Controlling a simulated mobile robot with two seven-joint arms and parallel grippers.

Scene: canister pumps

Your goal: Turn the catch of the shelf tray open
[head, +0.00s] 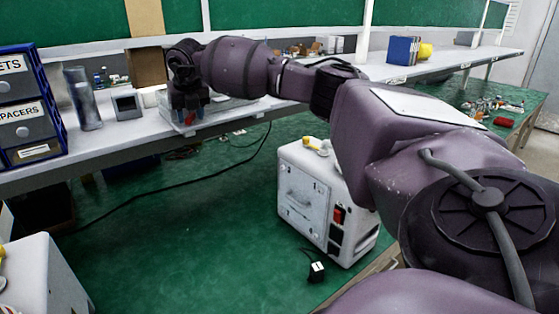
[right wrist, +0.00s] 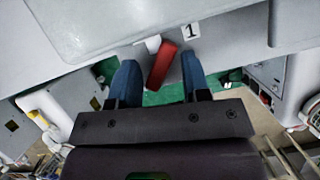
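The shelf tray (head: 225,108) is a pale shallow tray on the grey shelf; its underside or wall fills the top of the right wrist view (right wrist: 95,22). Its catch (right wrist: 162,66) is a red bar, slightly tilted, on the front edge beside a small white block. My right gripper (head: 189,117) reaches the tray front from the right. In the right wrist view, its blue fingers (right wrist: 158,75) stand open on either side of the red catch, with visible gaps. In the head view the catch is mostly hidden by the gripper. My left gripper is out of view.
A label "1" (right wrist: 191,31) sits right of the catch. A small grey device (head: 126,105) and a clear cylinder (head: 82,100) stand left on the shelf, beside blue drawers (head: 28,110). A white pump unit (head: 312,205) stands on the green bench below.

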